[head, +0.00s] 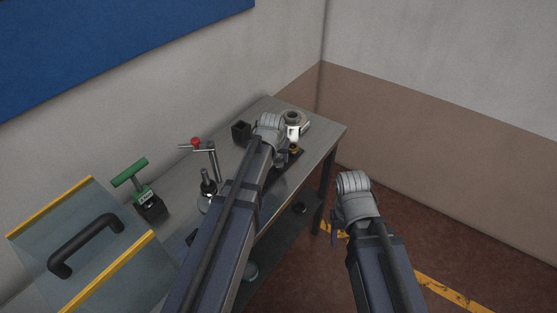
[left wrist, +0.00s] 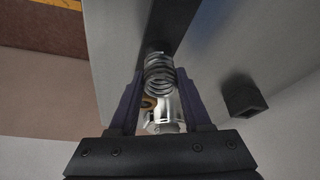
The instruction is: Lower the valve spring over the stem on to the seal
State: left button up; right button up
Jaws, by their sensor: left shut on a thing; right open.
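My left gripper (head: 270,128) is over the far part of the workbench. In the left wrist view its two dark fingers are shut on the valve spring (left wrist: 160,76), a silver coil held between them. In the head view the spring is hidden behind my arm. I cannot make out the stem or the seal. My right gripper (head: 353,190) is open and empty, off the bench above the floor.
The grey bench (head: 325,132) also carries a black open box (head: 241,131), a stand with a red knob (head: 195,141), a dark bottle-like item (head: 208,184) and a green T-handle tool (head: 130,172). A round grey part (head: 293,117) sits at the far end. Walls stand behind.

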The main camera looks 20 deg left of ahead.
pick_arm(q)
grip_shut()
notch_tip(320, 180, up, 10)
jog(key=p, duration=1)
